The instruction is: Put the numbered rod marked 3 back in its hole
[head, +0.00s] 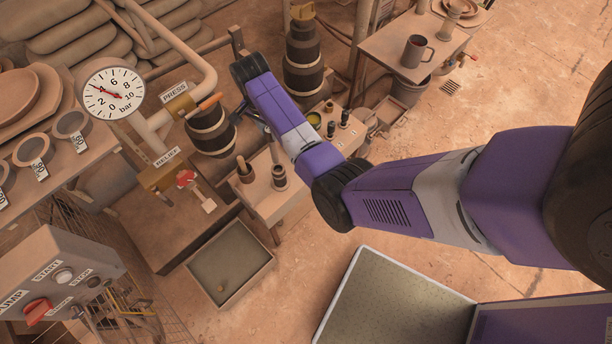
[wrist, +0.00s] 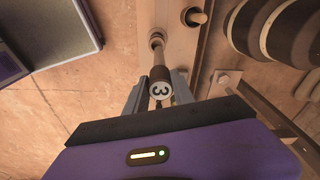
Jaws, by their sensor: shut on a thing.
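The rod marked 3 (wrist: 161,90) shows end-on in the wrist view, its pale numbered cap facing the camera and its dark side beyond. My gripper (wrist: 161,78) is shut on it, with one grey finger on each side. In the head view my arm hides the rod and most of the gripper. Several dark-topped rods (head: 345,118) stand on the narrow bench (head: 268,202) in the head view.
A shallow tray (head: 262,272) lies on the floor below. A side table with a mug (head: 414,52) is behind right. Dark-banded cylinders (head: 211,130) flank the bench.

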